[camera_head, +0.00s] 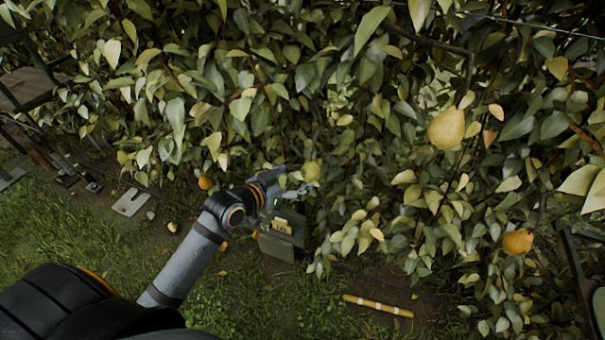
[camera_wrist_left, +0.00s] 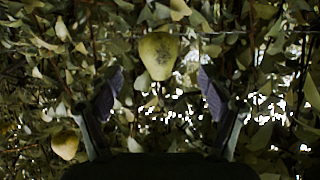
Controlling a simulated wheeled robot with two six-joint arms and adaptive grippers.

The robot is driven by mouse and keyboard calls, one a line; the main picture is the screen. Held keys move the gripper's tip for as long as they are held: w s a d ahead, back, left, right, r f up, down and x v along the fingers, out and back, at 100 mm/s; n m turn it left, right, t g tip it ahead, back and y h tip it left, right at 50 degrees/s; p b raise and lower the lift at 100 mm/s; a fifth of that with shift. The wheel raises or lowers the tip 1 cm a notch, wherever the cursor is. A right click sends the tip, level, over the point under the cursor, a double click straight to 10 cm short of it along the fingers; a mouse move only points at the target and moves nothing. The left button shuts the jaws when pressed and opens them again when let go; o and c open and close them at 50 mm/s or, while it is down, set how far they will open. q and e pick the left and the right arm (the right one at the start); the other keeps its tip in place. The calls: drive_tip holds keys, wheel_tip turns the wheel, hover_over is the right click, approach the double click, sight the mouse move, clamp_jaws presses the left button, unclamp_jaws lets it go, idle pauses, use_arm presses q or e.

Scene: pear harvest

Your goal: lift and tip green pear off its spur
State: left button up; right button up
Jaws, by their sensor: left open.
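The green pear (camera_head: 311,170) hangs in the foliage near the middle of the head view, with leaves around it. My left gripper (camera_head: 297,180) is open and empty, just left of the pear. In the left wrist view the fingers of the left gripper (camera_wrist_left: 159,88) stand apart on either side below the pear, which is centred between and beyond their tips. The spur is hidden among leaves. My right gripper is not in view.
A yellow pear (camera_head: 446,128) and an orange one (camera_head: 517,241) hang at the right. Another orange pear (camera_head: 205,183) is left of my arm. A grey-green box (camera_head: 278,246) stands below my gripper. A banded stick (camera_head: 378,305) lies on the ground. Dense leaves surround the gripper.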

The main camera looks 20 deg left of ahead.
sight(311, 170)
use_arm(q)
drive_tip(key=p+x, duration=0.1)
drive_tip(key=x, duration=0.7)
drive_tip(key=shift+w+d+f, duration=0.1)
drive_tip(key=shift+w+d, duration=0.05)
drive_tip(key=shift+d, duration=0.05)
drive_tip(key=shift+c, duration=0.4)
drive_tip(key=c, duration=1.3)
